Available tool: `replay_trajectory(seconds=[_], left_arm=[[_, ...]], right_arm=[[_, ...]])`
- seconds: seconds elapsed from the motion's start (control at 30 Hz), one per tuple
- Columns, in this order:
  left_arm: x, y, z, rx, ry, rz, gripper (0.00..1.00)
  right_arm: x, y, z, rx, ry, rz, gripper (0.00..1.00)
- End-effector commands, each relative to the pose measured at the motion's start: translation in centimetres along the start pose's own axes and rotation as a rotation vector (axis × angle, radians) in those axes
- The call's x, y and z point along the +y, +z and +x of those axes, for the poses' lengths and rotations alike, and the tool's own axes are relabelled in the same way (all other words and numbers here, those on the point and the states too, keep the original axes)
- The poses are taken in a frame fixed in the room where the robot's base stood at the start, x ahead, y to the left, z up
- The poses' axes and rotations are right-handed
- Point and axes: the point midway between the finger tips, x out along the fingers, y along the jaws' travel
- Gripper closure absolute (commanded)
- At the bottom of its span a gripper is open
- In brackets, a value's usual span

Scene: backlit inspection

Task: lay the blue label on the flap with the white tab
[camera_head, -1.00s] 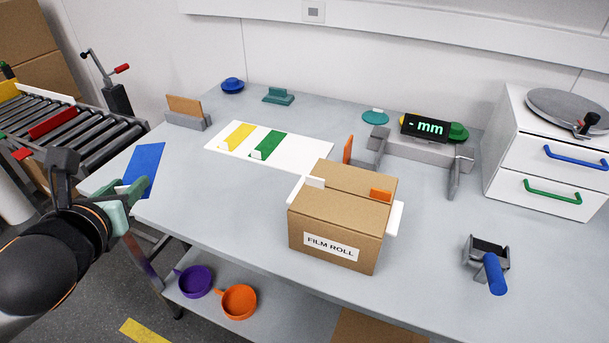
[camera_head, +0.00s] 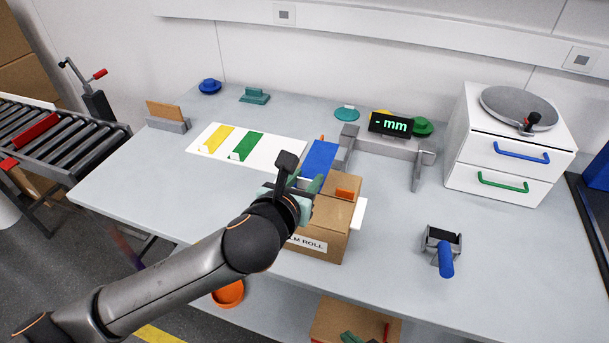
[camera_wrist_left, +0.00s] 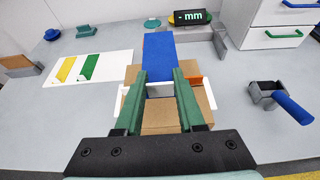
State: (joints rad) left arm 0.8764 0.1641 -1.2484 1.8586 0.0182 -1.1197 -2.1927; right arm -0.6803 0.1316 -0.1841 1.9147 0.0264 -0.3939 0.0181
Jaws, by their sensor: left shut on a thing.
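My left gripper (camera_head: 313,185) is shut on the near end of the blue label (camera_head: 319,158) and holds it out over the back of the cardboard box (camera_head: 330,250). The label also shows beyond the fingers in the left wrist view (camera_wrist_left: 160,52). A white strip lies between the fingers (camera_wrist_left: 160,95). The box flap with the orange tab (camera_head: 345,194) is to the right of the gripper. The flap with the white tab is mostly hidden behind my gripper in the head view. I cannot tell whether the label touches the box. My right gripper is out of view.
A white sheet (camera_head: 275,150) with a yellow label (camera_head: 216,139) and a green label (camera_head: 246,146) lies left of the box. A grey gauge with a display (camera_head: 390,125) stands behind. A blue-handled tool (camera_head: 446,260) and white drawers (camera_head: 500,185) are at the right.

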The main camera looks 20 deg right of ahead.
Motion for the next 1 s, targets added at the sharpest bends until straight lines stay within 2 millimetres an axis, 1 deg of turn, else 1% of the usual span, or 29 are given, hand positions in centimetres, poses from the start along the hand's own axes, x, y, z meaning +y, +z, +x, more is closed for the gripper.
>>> replay_trajectory(seconds=[0.27, 0.47, 0.8, 1.0], left_arm=[[0.1, -0.1, -0.1, -0.002, 0.003, 0.003, 1.00], [0.1, -1.5, 0.4, -0.001, 0.004, 0.001, 1.00], [0.1, -4.8, 1.8, 0.000, 0.004, 0.000, 1.00], [0.1, -5.5, 2.1, -0.001, 0.003, 0.000, 1.00]], right_arm=[[0.0, 0.0, 0.1, 0.001, 0.000, 0.000, 1.00], [0.1, 0.6, 0.6, 0.001, 0.000, 0.000, 1.00], [0.1, 1.9, 1.9, 0.001, 0.000, 0.000, 1.00], [0.2, 2.1, 2.0, 0.001, 0.000, 0.000, 1.00]])
